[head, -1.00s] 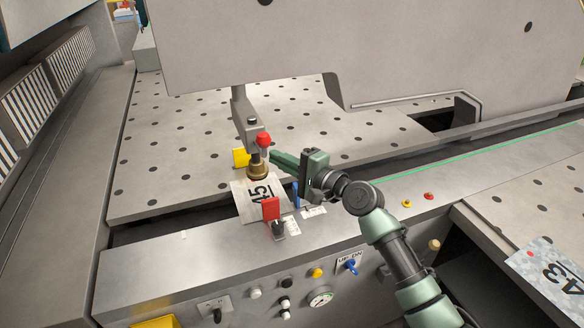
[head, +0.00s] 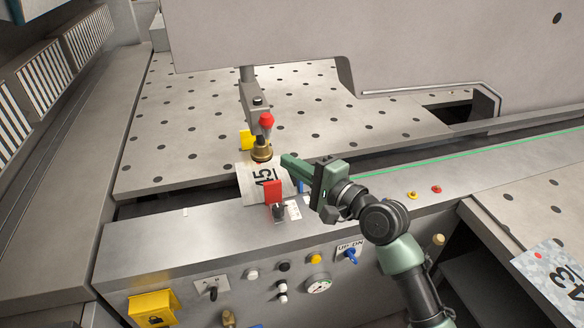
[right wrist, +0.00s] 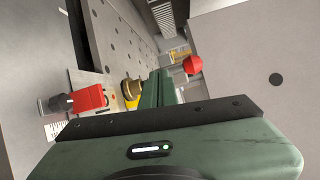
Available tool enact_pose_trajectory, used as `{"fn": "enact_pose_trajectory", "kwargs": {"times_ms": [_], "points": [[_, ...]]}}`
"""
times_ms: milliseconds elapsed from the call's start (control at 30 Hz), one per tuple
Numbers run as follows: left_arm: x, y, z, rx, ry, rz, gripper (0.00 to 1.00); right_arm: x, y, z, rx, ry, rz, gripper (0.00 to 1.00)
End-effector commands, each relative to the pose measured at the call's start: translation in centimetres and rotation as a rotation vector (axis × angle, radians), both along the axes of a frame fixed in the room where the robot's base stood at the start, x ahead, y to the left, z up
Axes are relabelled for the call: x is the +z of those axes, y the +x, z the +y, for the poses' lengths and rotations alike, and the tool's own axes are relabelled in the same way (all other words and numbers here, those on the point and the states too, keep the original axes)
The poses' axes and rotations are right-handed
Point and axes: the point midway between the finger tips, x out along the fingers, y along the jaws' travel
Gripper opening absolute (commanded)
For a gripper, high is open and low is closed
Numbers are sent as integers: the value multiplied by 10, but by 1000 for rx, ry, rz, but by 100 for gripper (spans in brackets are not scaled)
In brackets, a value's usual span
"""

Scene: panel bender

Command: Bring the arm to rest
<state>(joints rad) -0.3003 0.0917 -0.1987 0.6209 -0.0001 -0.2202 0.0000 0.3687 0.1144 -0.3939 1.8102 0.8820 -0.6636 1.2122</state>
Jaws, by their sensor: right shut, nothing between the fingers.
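My right arm comes in from the lower right in the head view. Its green gripper (head: 290,163) is above the front rail of the machine, its fingers together and empty. The fingertips point left toward the brass-coloured clamp foot (head: 262,150) and stop a little short of it in the picture. In the right wrist view the closed green fingers (right wrist: 158,90) point at the brass foot (right wrist: 131,88) and the red knob (right wrist: 193,64). Whether they touch anything is hard to tell. My left gripper is not in view.
A red block (head: 273,192) with a dark knob stands close below the fingers. The front panel (head: 195,283) carries switches, a gauge and a yellow padlock box (head: 153,306). A sheet marked A3 (head: 552,272) lies at right.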

Motion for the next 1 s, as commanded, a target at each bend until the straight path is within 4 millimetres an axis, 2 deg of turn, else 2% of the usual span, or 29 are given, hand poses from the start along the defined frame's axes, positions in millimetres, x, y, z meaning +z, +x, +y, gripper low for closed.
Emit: {"fn": "enact_pose_trajectory", "kwargs": {"times_ms": [133,400,600,667,767,867,1000], "points": [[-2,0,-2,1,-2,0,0,1,-9,0,-2,2,0,0],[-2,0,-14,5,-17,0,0,1,-10,0,-2,0,-1,0],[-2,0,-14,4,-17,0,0,0,-10,0,-3,-2,-1,0],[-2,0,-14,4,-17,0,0,-5,-13,-1,-3,-22,-2,0],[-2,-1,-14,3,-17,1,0,-32,-27,-9,-5,-129,-18,0],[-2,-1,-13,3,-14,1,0,-79,-57,-27,1,-344,-48,0],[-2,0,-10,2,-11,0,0,-154,-117,-73,58,-737,-72,0]]}}
